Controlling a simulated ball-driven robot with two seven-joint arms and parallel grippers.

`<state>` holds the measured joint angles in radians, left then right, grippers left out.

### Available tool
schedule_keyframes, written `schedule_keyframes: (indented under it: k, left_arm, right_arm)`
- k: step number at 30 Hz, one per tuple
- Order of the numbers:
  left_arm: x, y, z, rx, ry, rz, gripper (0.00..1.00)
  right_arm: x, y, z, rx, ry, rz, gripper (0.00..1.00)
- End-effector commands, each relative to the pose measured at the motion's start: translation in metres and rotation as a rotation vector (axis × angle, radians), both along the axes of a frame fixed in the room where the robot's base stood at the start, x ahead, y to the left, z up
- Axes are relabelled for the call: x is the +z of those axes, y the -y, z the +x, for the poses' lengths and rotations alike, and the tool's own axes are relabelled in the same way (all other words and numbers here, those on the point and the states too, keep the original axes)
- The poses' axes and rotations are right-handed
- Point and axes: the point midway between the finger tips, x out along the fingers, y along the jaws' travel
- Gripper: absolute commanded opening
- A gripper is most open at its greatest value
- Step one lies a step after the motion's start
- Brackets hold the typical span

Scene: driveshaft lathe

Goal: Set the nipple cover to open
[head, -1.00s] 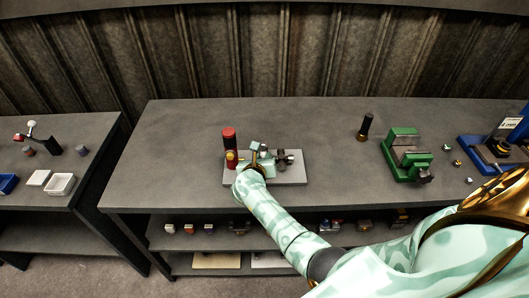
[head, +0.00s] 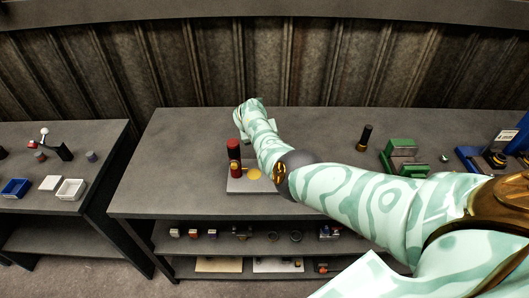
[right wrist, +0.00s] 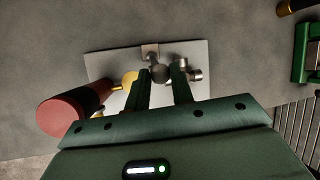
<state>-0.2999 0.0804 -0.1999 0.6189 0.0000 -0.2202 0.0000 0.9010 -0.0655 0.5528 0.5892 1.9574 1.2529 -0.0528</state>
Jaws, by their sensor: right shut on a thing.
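In the right wrist view, the red cylinder (right wrist: 66,115) stands at the left and the yellow disc (right wrist: 129,78) lies beside the fingers. My right gripper (right wrist: 161,82) has its two dark fingers either side of a round metal piece (right wrist: 159,72) and is shut on it. I cannot tell for sure which part is the nipple cover. In the head view my right arm hides much of the plate and the fingertips. My left gripper is not in view.
A green vise (head: 402,157) and a dark upright cylinder (head: 366,134) stand on the right of the bench. A side table at the left holds a white tray (head: 70,189) and a blue tray (head: 16,188). The bench left of the plate is clear.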

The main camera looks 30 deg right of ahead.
Motion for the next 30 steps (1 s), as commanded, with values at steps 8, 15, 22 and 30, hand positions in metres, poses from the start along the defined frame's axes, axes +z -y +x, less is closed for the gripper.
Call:
schedule_keyframes:
  k: [8,15,22,30]
  left_arm:
    - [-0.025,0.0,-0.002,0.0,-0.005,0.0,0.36]
    - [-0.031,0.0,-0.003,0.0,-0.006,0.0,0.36]
    - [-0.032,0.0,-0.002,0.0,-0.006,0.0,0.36]
    - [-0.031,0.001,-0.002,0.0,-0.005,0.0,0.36]
  right_arm:
    - [0.006,0.011,0.017,0.003,0.014,-0.012,0.0]
    - [0.01,0.015,0.022,0.003,0.015,-0.014,0.0]
    - [0.012,0.016,0.023,0.001,0.016,-0.016,0.0]
    - [0.012,0.016,0.023,0.002,0.017,-0.016,0.39]
